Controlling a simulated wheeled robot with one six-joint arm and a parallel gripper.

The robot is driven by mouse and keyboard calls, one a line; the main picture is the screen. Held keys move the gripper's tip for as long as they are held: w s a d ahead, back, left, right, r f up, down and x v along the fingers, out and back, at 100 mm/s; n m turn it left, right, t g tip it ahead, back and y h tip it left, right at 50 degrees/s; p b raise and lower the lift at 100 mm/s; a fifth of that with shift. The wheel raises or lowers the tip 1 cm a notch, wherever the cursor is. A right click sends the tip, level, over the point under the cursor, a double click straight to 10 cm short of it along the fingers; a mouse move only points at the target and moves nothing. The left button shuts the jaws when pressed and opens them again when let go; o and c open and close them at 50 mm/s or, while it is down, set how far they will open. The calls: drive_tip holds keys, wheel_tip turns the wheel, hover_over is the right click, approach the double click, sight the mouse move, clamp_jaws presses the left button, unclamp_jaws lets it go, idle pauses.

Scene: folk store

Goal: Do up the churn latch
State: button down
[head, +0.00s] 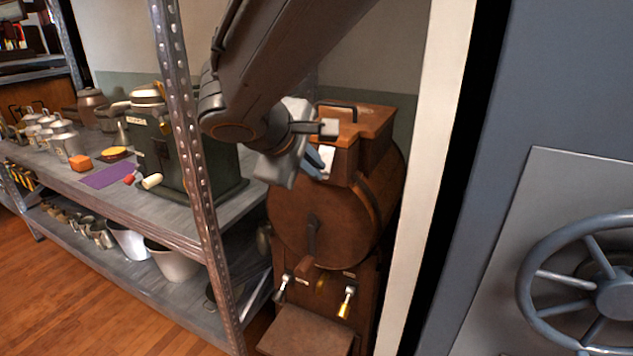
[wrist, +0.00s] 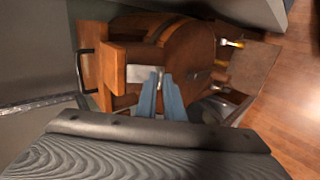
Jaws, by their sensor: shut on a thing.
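The churn (head: 295,215) is a brown wooden drum on a stand, with a box-shaped hatch (head: 377,120) on top carrying a dark handle. The pale metal latch (head: 327,158) is on the hatch's front side, and it also shows in the wrist view (wrist: 139,74). My gripper (head: 314,165) is at the latch, its blue fingers close together at the plate's lower edge. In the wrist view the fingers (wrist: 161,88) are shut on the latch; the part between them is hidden. I cannot tell whether the latch is fastened.
A crank (head: 312,240) is on the drum's front, with small taps (head: 346,302) below. A metal shelf (head: 200,215) with a dark green machine (head: 168,150) stands to the left. A white post (head: 428,170) and a grey safe door with a wheel (head: 575,285) are to the right.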

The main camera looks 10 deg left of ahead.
drive_tip(key=f+t+b, duration=0.1)
drive_tip(key=b, duration=0.4)
drive_tip(key=w+f+t+h+b, duration=0.1)
drive_tip(key=t+b, duration=0.1)
drive_tip(key=b, duration=0.2)
drive_tip(key=f+t+b, duration=0.1)
drive_tip(key=t+b, duration=0.1)
drive_tip(key=b, duration=0.3)
drive_tip(key=shift+w+d+f+h+b, duration=0.15)
drive_tip(key=shift+d+f+h+b, duration=0.05)
drive_tip(key=shift+f+h+b, duration=0.2)
drive_tip(key=shift+r+t+b, duration=0.1)
drive_tip(key=shift+t+b, duration=0.25)
drive_tip(key=shift+t, duration=0.05)
drive_tip(key=c, duration=1.9)
unclamp_jaws()
